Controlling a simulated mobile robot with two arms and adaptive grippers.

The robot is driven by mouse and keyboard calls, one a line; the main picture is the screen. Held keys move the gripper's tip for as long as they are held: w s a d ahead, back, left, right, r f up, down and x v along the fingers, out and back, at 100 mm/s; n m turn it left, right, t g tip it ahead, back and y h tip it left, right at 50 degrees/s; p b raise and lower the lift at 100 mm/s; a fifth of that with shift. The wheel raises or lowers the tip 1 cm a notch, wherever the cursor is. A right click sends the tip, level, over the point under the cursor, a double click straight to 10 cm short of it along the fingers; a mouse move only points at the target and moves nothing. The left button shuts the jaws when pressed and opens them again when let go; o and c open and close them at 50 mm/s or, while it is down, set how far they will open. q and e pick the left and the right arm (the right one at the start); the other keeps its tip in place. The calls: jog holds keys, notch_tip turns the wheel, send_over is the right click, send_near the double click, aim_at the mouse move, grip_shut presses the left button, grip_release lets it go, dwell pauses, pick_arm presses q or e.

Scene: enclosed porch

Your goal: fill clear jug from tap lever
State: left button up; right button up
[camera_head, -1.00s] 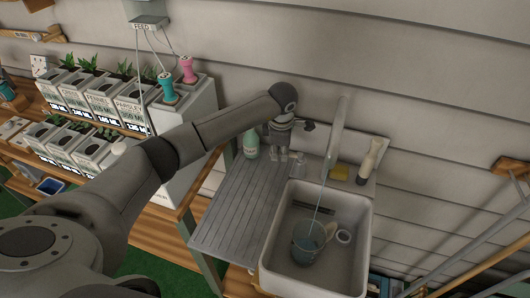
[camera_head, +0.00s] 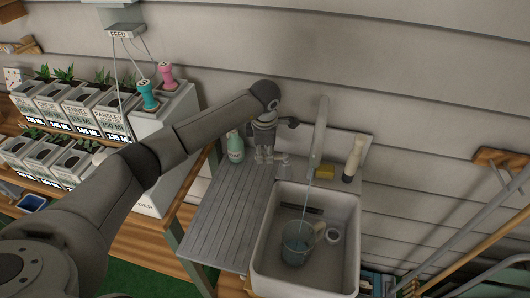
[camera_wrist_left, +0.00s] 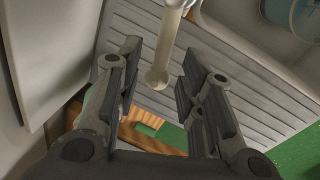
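The clear jug (camera_head: 296,243) stands in the white sink (camera_head: 344,270) under the tap spout (camera_head: 320,130). A thin stream of water runs from the spout down into it. Its water level is hard to read. My left gripper (camera_head: 264,158) points down behind the drainboard, left of the spout. In the left wrist view its fingers (camera_wrist_left: 156,88) are open, apart on either side of a pale lever (camera_wrist_left: 168,45) with a rounded end. I cannot see contact with the lever. Part of the jug (camera_wrist_left: 290,14) shows at that view's top right. My right gripper is out of view.
The ribbed drainboard (camera_head: 225,215) is clear. A pale green bottle (camera_head: 235,147) stands at its back left. A yellow sponge (camera_head: 323,171) and a brush (camera_head: 354,158) sit behind the sink. Labelled planters (camera_head: 75,115) fill the left shelves.

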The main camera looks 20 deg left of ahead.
pick_arm(q)
notch_tip(320, 180, up, 10)
jog(key=s, duration=0.2)
jog(key=shift+d+r, duration=0.25)
jog(key=shift+d, duration=0.1)
dwell(7.0)
